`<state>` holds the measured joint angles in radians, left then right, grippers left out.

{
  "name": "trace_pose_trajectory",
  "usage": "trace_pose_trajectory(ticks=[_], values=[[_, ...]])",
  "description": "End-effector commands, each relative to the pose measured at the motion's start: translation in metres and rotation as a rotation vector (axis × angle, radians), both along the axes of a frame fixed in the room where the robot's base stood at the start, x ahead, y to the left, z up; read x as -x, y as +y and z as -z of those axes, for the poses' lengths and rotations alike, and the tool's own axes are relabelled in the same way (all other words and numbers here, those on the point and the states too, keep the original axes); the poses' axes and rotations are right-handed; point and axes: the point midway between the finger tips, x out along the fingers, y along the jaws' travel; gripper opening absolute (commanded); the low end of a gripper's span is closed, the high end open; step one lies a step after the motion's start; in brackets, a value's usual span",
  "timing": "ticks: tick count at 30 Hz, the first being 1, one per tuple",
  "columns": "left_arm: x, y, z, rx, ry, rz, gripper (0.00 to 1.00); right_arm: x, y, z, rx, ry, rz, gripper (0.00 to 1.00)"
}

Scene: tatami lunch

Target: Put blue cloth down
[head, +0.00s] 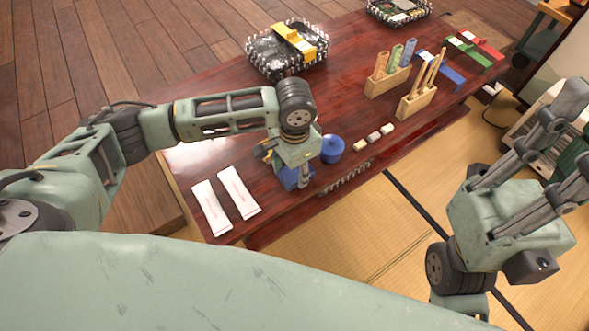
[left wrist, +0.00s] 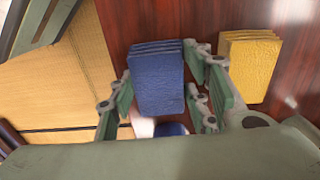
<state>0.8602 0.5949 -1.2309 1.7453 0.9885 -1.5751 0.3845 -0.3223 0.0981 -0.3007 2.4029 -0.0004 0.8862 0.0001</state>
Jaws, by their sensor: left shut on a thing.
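The blue cloth (left wrist: 158,75) is a folded, layered block between the finger pads of my left gripper (left wrist: 162,98) in the left wrist view. In the head view my left gripper (head: 297,181) points down over the near edge of the table, shut on the blue cloth (head: 287,178), which is partly hidden by the fingers. I cannot tell whether the cloth touches the table. A yellow folded cloth (left wrist: 250,65) lies just beside it. My right gripper (head: 545,165) is open and empty, off to the right over the tatami.
The dark red table (head: 345,60) holds a blue lidded pot (head: 332,149) right beside my left gripper, two white packets (head: 225,200) and small blocks (head: 374,137). Farther back stand wooden holders (head: 416,103) and a wrapped basket (head: 287,50). The table's middle is clear.

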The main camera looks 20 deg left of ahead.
Motion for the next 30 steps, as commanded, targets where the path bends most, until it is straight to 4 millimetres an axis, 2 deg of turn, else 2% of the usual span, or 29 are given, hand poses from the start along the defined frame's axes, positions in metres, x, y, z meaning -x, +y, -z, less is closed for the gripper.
trace_pose_trajectory(ticks=[2,3,9,20,23,30], values=[[0.0,0.0,0.001,-0.001,0.001,-0.001,0.24,0.0,0.0,-0.002,0.0,0.0,0.0,0.0],[0.0,0.0,0.002,-0.001,0.001,0.0,0.45,0.0,0.0,-0.002,-0.001,0.0,0.0,0.0],[0.0,0.0,0.002,0.0,0.0,0.0,0.63,0.0,0.0,0.0,-0.001,0.006,0.0,0.0],[0.0,0.0,0.0,0.001,-0.001,0.0,0.63,0.0,0.0,0.003,-0.001,0.007,0.001,0.0],[0.0,0.0,-0.014,0.002,-0.001,0.0,0.63,-0.001,0.0,-0.007,0.001,0.008,0.0,0.0],[0.0,0.0,-0.065,0.001,-0.001,0.001,0.63,-0.004,0.0,-0.031,0.003,0.039,0.002,0.0]])
